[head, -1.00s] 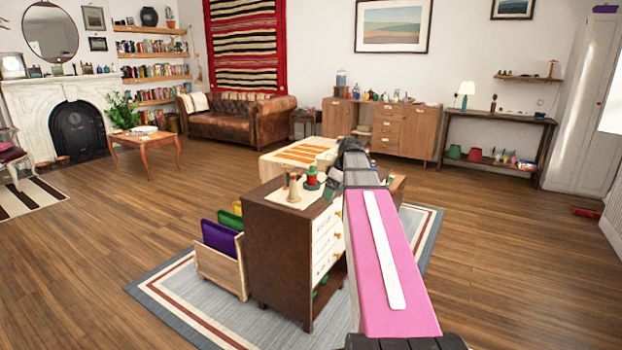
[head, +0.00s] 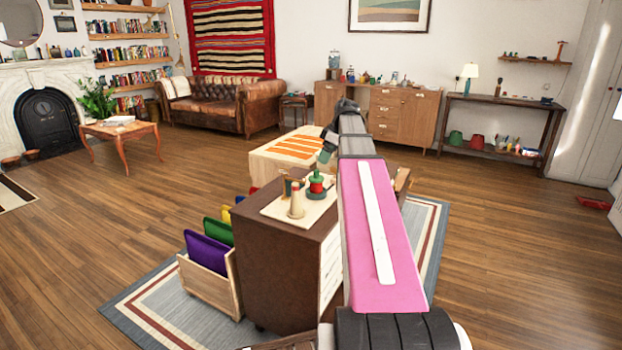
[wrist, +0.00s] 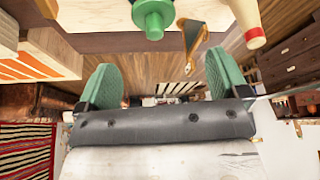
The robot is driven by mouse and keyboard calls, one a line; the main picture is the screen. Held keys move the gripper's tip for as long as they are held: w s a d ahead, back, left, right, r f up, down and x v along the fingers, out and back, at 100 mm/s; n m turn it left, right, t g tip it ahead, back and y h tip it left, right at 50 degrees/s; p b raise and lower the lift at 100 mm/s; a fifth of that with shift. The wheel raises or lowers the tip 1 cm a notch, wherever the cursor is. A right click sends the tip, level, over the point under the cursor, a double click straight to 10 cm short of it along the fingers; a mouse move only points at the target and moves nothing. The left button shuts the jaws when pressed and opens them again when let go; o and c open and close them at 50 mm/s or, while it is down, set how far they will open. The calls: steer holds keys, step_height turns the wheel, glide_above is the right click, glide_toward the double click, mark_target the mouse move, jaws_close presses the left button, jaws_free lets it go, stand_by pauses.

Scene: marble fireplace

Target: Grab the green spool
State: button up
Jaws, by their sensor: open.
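A green spool-shaped piece (wrist: 152,18) also shows at the top edge of the wrist view, partly cut off. My gripper (head: 326,156) is just behind and above the spool in the head view, with one green finger showing. In the wrist view my gripper (wrist: 162,80) has its two green fingers wide apart, with nothing between them. The spool is beyond the fingertips, not touching them.
A low light-wood unit with orange strips (head: 297,147) lies behind. Wooden floor is open around the rug.

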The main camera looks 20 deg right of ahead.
mark_target(317, 170)
steer(key=x, duration=1.1)
steer(key=shift+w, duration=0.4)
steer(key=shift+r, duration=0.1)
steer(key=c, duration=1)
